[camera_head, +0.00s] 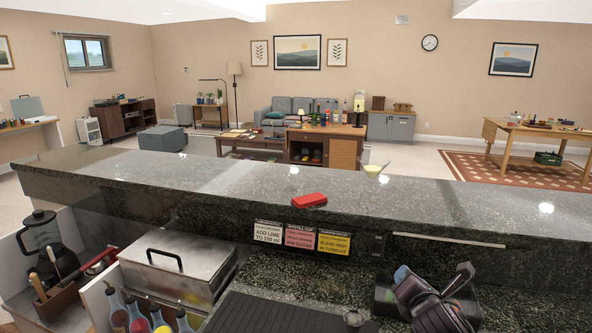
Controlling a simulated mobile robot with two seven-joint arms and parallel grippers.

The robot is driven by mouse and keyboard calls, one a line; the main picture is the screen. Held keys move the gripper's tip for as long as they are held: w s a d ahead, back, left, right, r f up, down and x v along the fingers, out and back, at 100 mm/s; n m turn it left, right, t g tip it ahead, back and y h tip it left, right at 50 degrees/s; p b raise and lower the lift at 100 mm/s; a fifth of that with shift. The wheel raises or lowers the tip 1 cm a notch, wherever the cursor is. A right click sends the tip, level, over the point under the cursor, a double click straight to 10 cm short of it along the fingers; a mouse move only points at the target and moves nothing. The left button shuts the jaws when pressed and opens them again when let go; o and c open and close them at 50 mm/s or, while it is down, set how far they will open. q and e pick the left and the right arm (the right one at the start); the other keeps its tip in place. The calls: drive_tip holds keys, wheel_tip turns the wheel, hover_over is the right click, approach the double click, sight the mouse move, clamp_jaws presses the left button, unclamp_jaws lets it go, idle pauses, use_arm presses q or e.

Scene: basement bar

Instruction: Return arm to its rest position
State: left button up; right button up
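My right gripper (433,272) is at the lower right, low over the work side of the bar. Its two dark fingers point up and stand apart in a V, with nothing visible between them. The rest of my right arm is cut off by the bottom edge. My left gripper is not in view.
Below stand a metal lidded box (170,265), squeeze bottles (138,318), a blender (45,240) and a black ridged mat (270,315).

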drive_tip(key=s+f+m+g, duration=0.1)
drive_tip(key=s+f+m, duration=0.1)
drive_tip(key=s, duration=0.1)
drive_tip(key=s+d+f+m+g, duration=0.1)
drive_tip(key=s+f+m, duration=0.1)
drive_tip(key=s+m, duration=0.1)
drive_tip(key=s+f+m+g, duration=0.1)
drive_tip(key=s+f+m, duration=0.1)
drive_tip(key=s+m, duration=0.1)
drive_tip(key=shift+s+d+f, duration=0.25)
drive_tip(key=shift+f, duration=0.05)
drive_tip(key=s+d+f+m+g, duration=0.1)
drive_tip(key=s+f+m+g, duration=0.25)
drive_tip(key=s+m, duration=0.85)
drive_tip(key=s+f+m+g, duration=0.3)
drive_tip(key=s+m+g, duration=0.35)
drive_tip(key=s, duration=0.95)
drive_tip(key=w+f+t+y, duration=0.1)
drive_tip(key=w+f+t, duration=0.7)
drive_tip(key=f+t, duration=0.1)
drive_tip(key=shift+w+f+t, duration=0.15)
drive_tip(key=shift+f+t, duration=0.15)
drive_tip(key=shift+f, duration=0.3)
drive_tip(key=shift+d, duration=0.1)
